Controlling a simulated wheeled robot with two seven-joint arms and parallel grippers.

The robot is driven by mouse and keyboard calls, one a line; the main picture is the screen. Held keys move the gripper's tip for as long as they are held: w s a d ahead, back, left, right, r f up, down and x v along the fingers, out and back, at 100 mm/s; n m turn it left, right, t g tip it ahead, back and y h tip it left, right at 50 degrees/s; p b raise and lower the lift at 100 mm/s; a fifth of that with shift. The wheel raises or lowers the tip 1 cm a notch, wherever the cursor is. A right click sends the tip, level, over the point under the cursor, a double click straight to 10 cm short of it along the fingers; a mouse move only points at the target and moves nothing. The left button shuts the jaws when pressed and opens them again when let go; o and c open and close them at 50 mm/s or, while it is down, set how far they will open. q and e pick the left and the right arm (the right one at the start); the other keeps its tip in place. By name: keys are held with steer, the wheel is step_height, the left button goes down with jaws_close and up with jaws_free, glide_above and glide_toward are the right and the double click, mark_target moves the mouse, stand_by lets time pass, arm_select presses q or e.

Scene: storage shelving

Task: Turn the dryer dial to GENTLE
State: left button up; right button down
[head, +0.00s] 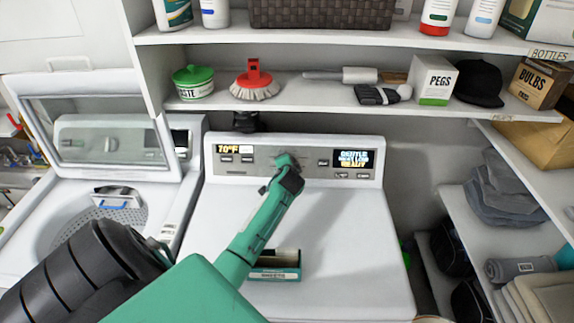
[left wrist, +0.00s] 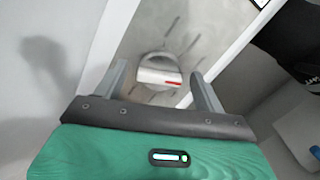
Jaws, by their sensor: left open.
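The white dryer (head: 340,250) stands in the middle of the head view, with a grey control panel (head: 235,172) along its back. A dark display (head: 353,160) on the panel's right has a top line that seems to read GENTLE; smaller lines are hard to read. My left gripper (head: 287,163) reaches the middle of the panel and largely hides the dial there. In the left wrist view, the round silver dial (left wrist: 158,66) has a red mark toward its right side and tick marks around it. The open left fingers (left wrist: 159,78) stand either side of it, without visible contact.
An open-lidded washer (head: 60,215) stands left of the dryer. A small green-and-white box with a brush-like top (head: 274,267) lies on the dryer under my arm. A loaded shelf (head: 300,98) hangs above the panel. Side shelves (head: 450,200) stand at the right. The dryer's right top is clear.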

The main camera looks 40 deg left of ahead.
arm_select(q)
steer(key=b+v, duration=0.3)
steer(key=v, duration=1)
steer(key=shift+s+d+b, duration=0.25)
steer(key=shift+s+b, duration=0.05)
steer(key=shift+b, duration=0.05)
steer(key=shift+r, duration=0.15)
